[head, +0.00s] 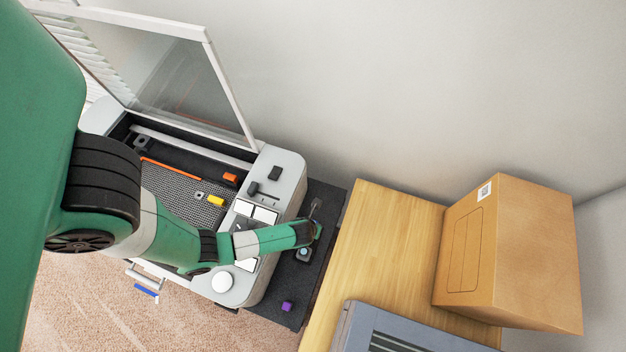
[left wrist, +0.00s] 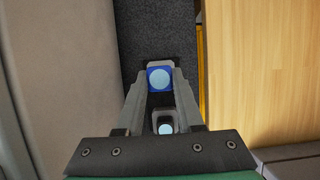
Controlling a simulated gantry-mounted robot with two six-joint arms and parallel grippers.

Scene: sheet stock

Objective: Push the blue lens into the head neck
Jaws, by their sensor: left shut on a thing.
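My left gripper (head: 317,229) reaches over the dark side shelf (head: 323,198) on the right of the machine, in the head view. In the left wrist view, its fingers (left wrist: 160,75) are closed on the blue lens (left wrist: 160,79), a blue square with a pale round face. I cannot make out this lens in the head view, where the gripper covers it. A dark block with a pale blue disc (head: 304,253) lies on the shelf close to the gripper; it also shows between the fingers' bases in the left wrist view (left wrist: 166,128). I cannot clearly pick out the head neck. My right gripper is out of view.
The machine's lid (head: 180,70) stands open over a mesh bed (head: 180,190) with an orange bar (head: 170,169). An orange block (head: 230,178) and a yellow block (head: 216,200) lie there. A wooden table (head: 375,235) holds a carton (head: 520,250).

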